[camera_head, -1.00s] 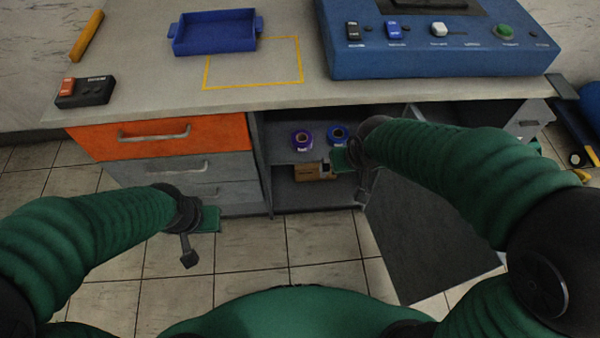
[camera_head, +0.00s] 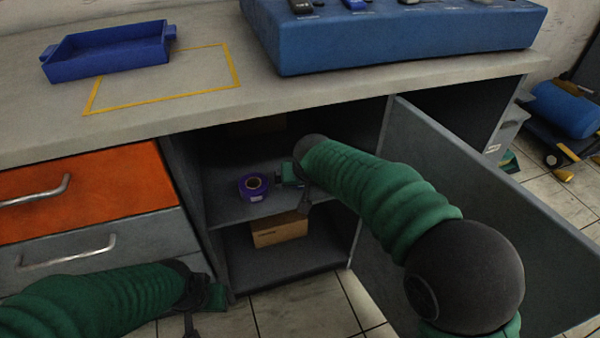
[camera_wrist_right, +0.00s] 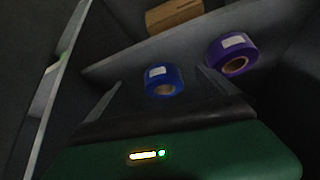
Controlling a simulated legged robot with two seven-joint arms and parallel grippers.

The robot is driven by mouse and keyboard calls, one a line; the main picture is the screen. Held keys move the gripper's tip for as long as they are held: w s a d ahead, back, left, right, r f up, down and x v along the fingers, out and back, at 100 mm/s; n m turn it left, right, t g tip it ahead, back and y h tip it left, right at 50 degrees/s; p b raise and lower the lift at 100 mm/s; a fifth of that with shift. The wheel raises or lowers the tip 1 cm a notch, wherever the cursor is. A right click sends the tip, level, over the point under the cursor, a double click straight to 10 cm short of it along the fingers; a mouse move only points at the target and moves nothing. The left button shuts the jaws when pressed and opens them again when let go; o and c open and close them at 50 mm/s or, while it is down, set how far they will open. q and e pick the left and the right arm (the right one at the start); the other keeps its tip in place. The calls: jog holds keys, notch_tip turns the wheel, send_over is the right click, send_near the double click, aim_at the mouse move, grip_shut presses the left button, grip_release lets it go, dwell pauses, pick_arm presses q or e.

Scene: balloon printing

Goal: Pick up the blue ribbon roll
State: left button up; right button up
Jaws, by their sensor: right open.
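The blue ribbon roll (camera_wrist_right: 164,76) shows in the right wrist view, between and just ahead of my open right gripper's two fingers (camera_wrist_right: 159,76). I cannot tell whether either finger touches it. In the head view my right gripper (camera_head: 291,176) reaches into the open cabinet at shelf height and hides the blue roll. A purple ribbon roll (camera_head: 253,186) lies on the shelf to the left of that gripper; it also shows in the right wrist view (camera_wrist_right: 231,40). My left gripper (camera_head: 206,302) is low in front of the drawers, and its jaws are unclear.
The cabinet shelf (camera_head: 226,210) has a side wall at its left. A cardboard box (camera_head: 279,231) sits below it. The open grey door (camera_head: 470,220) stands beside my right arm. The countertop (camera_head: 60,130) with a blue tray (camera_head: 108,54) and a blue machine (camera_head: 400,40) is above.

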jog(key=w, duration=0.1)
jog(key=w+p, duration=0.1)
jog(key=w, duration=0.3)
jog(key=shift+w+a+f+p, duration=0.1)
jog(key=shift+w+a+p, duration=0.15)
jog(key=shift+p, duration=0.1)
jog(key=b+x, duration=0.2)
jog(key=x, duration=0.2)
jog(key=shift+f, duration=0.45)
pick_arm(q)
jog(key=shift+r, duration=0.1)
pick_arm(e)
jog(key=shift+r, duration=0.1)
jog(key=c, duration=1.5)
